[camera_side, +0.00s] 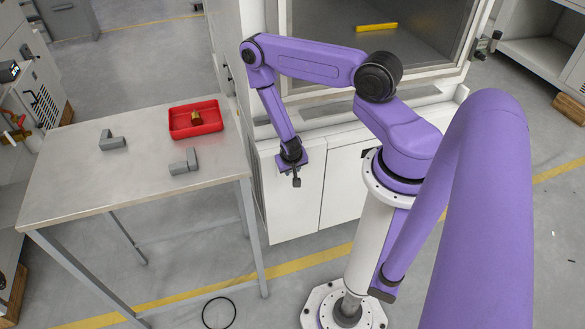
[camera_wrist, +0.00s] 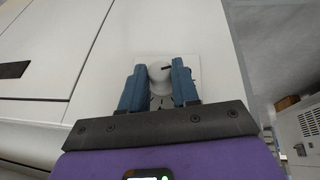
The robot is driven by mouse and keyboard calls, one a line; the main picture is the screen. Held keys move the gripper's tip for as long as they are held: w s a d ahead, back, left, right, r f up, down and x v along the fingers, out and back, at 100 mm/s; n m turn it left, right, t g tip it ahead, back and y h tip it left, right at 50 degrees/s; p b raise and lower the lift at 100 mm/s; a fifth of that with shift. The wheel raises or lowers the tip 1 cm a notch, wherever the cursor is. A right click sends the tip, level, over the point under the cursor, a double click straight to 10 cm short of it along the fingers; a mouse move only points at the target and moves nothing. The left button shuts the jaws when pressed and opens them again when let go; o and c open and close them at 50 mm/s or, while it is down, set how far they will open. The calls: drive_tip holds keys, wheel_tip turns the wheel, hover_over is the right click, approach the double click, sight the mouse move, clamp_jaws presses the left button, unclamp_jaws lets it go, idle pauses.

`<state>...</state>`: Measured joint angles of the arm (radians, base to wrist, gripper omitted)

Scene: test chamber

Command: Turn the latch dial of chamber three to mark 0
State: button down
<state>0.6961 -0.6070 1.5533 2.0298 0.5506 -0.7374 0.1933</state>
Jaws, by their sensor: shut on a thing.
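In the wrist view, a round pale dial knob (camera_wrist: 158,73) sits on a white plate (camera_wrist: 160,57) fixed to a white panel. A short black mark lies on the knob's upper right. My gripper (camera_wrist: 159,67) has its two blue fingers on either side of the knob and is shut on it. Small dark scale marks show on the plate between the fingers, too small to read; the fingers hide part of the scale. In the side view my gripper (camera_side: 296,181) is at the white cabinet front (camera_side: 290,210), and the dial cannot be made out there.
A table (camera_side: 90,185) at left holds a red tray (camera_side: 196,131) with a brown and yellow piece in it, and grey L-shaped blocks (camera_side: 112,141). A yellow bar (camera_side: 376,27) lies inside the chamber above the cabinet. A black ring (camera_side: 219,298) lies on the floor.

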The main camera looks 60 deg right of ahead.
drive_tip(key=shift+w+g+h, duration=0.4)
drive_tip(key=shift+g+h, duration=0.4)
drive_tip(key=shift+h, duration=0.2)
drive_tip(key=c, duration=0.8)
unclamp_jaws()
drive_tip(key=shift+s+a+n, duration=0.1)
drive_tip(key=shift+n, duration=0.2)
drive_tip(key=shift+a+r, duration=0.1)
drive_tip(key=v, duration=1.7)
drive_tip(key=shift+w, duration=0.25)
